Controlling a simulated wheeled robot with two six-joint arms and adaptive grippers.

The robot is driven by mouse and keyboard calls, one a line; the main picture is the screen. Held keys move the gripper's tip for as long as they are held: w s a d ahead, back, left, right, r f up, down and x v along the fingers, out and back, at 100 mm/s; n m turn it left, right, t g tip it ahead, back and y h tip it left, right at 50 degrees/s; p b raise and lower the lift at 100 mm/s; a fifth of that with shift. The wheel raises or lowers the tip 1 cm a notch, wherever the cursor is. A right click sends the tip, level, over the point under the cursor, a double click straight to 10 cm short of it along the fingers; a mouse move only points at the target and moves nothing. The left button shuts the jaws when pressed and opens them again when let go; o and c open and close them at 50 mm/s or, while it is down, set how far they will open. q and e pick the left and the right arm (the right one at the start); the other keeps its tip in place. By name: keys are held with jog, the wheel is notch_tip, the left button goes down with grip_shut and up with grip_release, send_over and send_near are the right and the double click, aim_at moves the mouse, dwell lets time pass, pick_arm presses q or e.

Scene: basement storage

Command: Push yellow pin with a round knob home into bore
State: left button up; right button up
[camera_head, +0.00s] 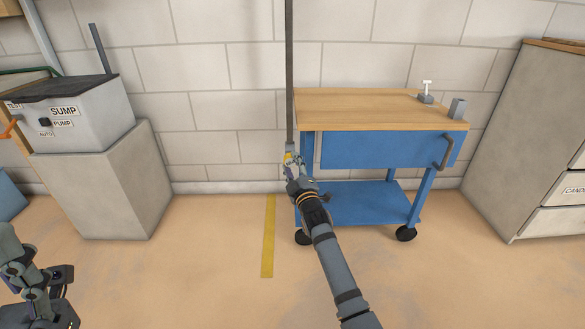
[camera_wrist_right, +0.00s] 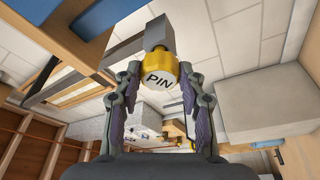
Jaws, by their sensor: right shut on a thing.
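The yellow pin's round knob (camera_wrist_right: 156,62), with a white end face lettered PIN, sits between the fingers of my right gripper (camera_wrist_right: 160,78) in the right wrist view. The right gripper (camera_head: 291,161) is shut on the knob. A grey square post (camera_wrist_right: 125,42) lies right behind the knob, and the same post (camera_head: 289,80) hangs down in the head view. The pin's shaft and the bore are hidden. My left gripper (camera_head: 60,285) is at the lower left, its jaw state unclear.
A blue cart (camera_head: 385,152) with a wooden top stands just right of the right gripper. A sump pump box (camera_head: 75,115) sits on a grey block (camera_head: 100,185) at left. A grey cabinet (camera_head: 520,130) is at right. Floor around the yellow stripe (camera_head: 268,235) is clear.

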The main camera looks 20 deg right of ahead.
jog(key=shift+w+d+b, duration=0.25)
jog(key=shift+w+b, duration=0.05)
jog(key=shift+w, duration=0.6)
jog(key=o, duration=1.4)
jog(key=shift+s+f, duration=0.15)
jog(key=shift+s, duration=0.2)
jog(key=s, duration=0.3)
jog(key=s+f, duration=0.1)
jog(key=s, duration=0.7)
jog(key=shift+a+f, duration=0.1)
jog(key=shift+f, duration=0.15)
